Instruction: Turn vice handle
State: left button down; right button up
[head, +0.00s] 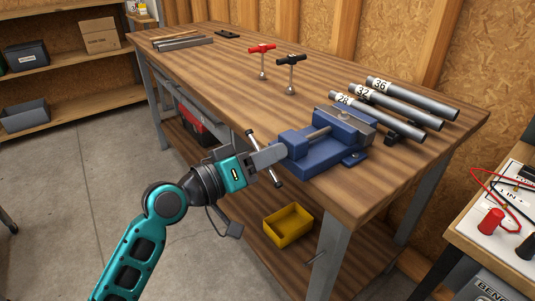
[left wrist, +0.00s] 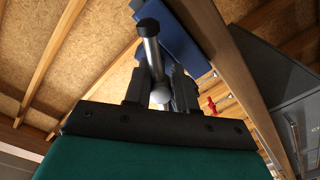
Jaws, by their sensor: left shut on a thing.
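The blue vice (head: 325,150) is fixed at the front edge of the wooden workbench, and its jaws face away from my left arm. Its handle (head: 274,177) is a metal bar with dark end knobs, tilted in front of the bench edge. My left gripper (head: 252,160) reaches it from the left and is shut on the handle. In the left wrist view the handle bar (left wrist: 153,55) runs between the two dark fingers, with a black knob at its upper end. Part of the blue vice (left wrist: 185,35) shows behind it. My right gripper is not in view.
The workbench top (head: 220,75) carries a red T-handle tool (head: 261,48), a black one (head: 291,61) and numbered metal pipes (head: 410,105). A yellow bin (head: 288,225) sits on the lower shelf. Another bench with red and black leads stands at right. The floor at left is clear.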

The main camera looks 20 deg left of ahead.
pick_arm(q)
jog(key=shift+m, duration=0.6)
jog(key=c, duration=1)
grip_release()
jog(key=shift+o, duration=0.2)
jog(key=b+v, duration=0.3)
jog(key=v, duration=1)
jog(key=shift+c, duration=0.3)
